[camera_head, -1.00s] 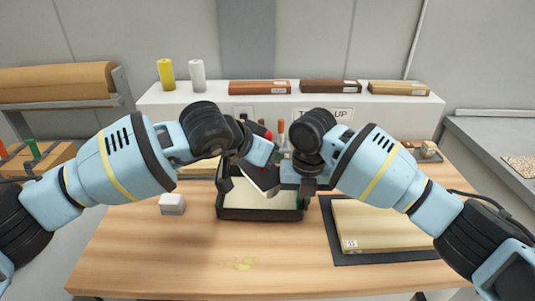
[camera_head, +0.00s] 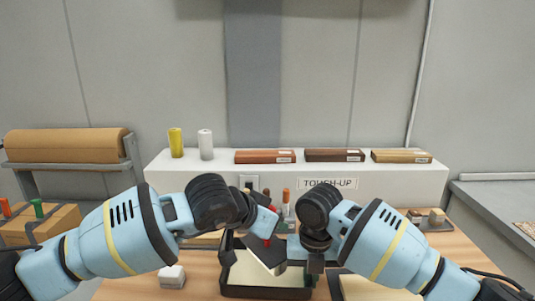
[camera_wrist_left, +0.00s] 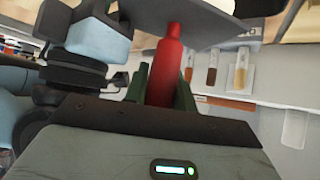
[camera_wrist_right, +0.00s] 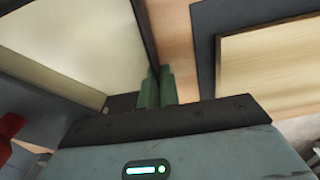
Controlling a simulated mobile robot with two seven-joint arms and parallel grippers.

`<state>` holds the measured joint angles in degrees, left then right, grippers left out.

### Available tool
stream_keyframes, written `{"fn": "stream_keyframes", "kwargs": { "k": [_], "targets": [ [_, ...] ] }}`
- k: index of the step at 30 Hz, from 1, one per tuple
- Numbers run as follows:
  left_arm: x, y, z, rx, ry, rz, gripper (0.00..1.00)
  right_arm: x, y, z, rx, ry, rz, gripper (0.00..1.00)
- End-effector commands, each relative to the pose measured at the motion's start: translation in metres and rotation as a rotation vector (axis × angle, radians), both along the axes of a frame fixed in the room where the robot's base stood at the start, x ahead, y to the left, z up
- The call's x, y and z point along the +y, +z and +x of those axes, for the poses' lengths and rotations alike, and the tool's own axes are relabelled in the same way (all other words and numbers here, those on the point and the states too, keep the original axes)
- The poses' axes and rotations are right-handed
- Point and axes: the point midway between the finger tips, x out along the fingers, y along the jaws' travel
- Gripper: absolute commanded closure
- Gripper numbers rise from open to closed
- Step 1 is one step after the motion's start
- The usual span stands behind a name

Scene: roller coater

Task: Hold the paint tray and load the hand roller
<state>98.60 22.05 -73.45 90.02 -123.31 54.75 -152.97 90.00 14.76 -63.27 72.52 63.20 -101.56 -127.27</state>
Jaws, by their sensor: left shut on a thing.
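The black paint tray (camera_head: 265,292) with a pale inside stands on the bench at the bottom centre. Its pale inside and dark wall fill the upper left of the right wrist view (camera_wrist_right: 75,45). My left gripper (camera_head: 268,238) is shut on the red handle of the hand roller (camera_wrist_left: 167,65). The tool's flat grey head (camera_head: 268,260) is tilted over the tray; I cannot tell whether it touches the inside. My right gripper (camera_wrist_right: 159,85) is at the tray's right side, its green fingers close together around the dark wall. In the head view my arm partly hides those fingers.
A white shelf (camera_head: 220,172) with a yellow roll (camera_head: 176,142), a white roll (camera_head: 205,144) and wood-coloured blocks (camera_head: 264,157) stands behind. A small white block (camera_head: 172,276) lies left of the tray. A pale board (camera_wrist_right: 275,65) on a dark mat lies to the right.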

Motion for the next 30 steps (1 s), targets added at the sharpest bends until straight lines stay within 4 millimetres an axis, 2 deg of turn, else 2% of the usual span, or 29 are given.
{"fn": "stream_keyframes", "kwargs": {
  "k": [1, 6, 17, 22, 30],
  "targets": [
    [0.001, 0.019, 0.006, -0.03, 0.007, -0.023, 1.0, -0.007, -0.012, -0.004, 0.023, -0.008, -0.025, 0.9],
    [0.001, 0.019, 0.005, -0.03, 0.007, -0.023, 1.0, -0.007, -0.012, -0.004, 0.023, -0.008, -0.025, 0.71],
    [0.001, 0.019, 0.005, -0.03, 0.007, -0.024, 1.0, -0.007, -0.006, -0.003, 0.022, -0.007, -0.022, 0.71],
    [0.001, 0.02, 0.006, -0.031, 0.007, -0.023, 1.0, -0.005, 0.019, -0.004, 0.019, -0.002, -0.018, 0.71],
    [0.0, 0.015, 0.004, -0.022, 0.003, -0.017, 1.0, -0.002, 0.078, -0.002, 0.006, -0.002, -0.007, 0.71]
  ]
}}
